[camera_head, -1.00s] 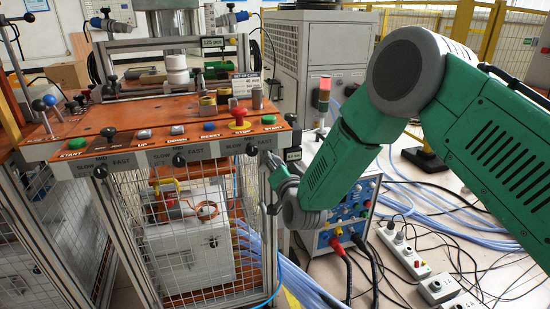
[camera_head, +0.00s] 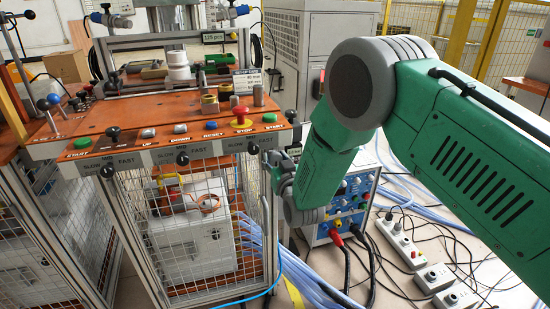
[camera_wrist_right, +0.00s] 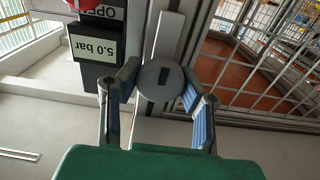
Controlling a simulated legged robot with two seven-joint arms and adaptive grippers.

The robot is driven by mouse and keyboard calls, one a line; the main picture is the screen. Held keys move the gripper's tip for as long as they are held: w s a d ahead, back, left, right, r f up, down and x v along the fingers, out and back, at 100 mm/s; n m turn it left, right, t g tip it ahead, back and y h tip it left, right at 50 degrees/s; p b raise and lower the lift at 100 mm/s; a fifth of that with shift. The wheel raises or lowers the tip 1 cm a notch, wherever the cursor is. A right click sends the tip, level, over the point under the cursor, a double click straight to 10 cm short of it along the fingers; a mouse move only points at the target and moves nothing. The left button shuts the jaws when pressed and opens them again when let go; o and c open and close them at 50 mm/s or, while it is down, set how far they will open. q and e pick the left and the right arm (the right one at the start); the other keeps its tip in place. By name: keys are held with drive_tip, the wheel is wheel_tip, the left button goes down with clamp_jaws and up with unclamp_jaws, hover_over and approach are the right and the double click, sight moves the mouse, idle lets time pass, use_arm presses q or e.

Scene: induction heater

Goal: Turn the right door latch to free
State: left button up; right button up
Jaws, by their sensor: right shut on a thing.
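The right door latch shows in the right wrist view as a round grey knob (camera_wrist_right: 161,80) with a dark slot, in front of a pale metal post. My right gripper (camera_wrist_right: 160,92) has one blue-padded finger on each side of the knob and is shut on it. In the head view my right gripper (camera_head: 272,163) is at the right front post of the caged bench, just below the control panel, and its fingertips are small and partly hidden. The wire-mesh door (camera_head: 205,240) stands to the left of it. My left gripper is not in view.
The control panel (camera_head: 130,148) with buttons and switches overhangs the mesh front. A 5.0 bar label (camera_wrist_right: 92,47) sits beside the knob in the wrist view. A blue-fronted power unit (camera_head: 350,205) with cables stands right of my gripper; power strips (camera_head: 405,245) lie on the floor.

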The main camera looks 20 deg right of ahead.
drive_tip(key=shift+s+a+f, duration=0.15)
drive_tip(key=shift+s+f, duration=0.1)
drive_tip(key=shift+f, duration=0.3)
drive_tip(key=o, duration=1.2)
drive_tip(key=shift+w+r, duration=0.15)
drive_tip(key=shift+r, duration=0.05)
drive_tip(key=shift+r, duration=0.1)
drive_tip(key=s, duration=1.2)
drive_tip(key=shift+f, duration=0.2)
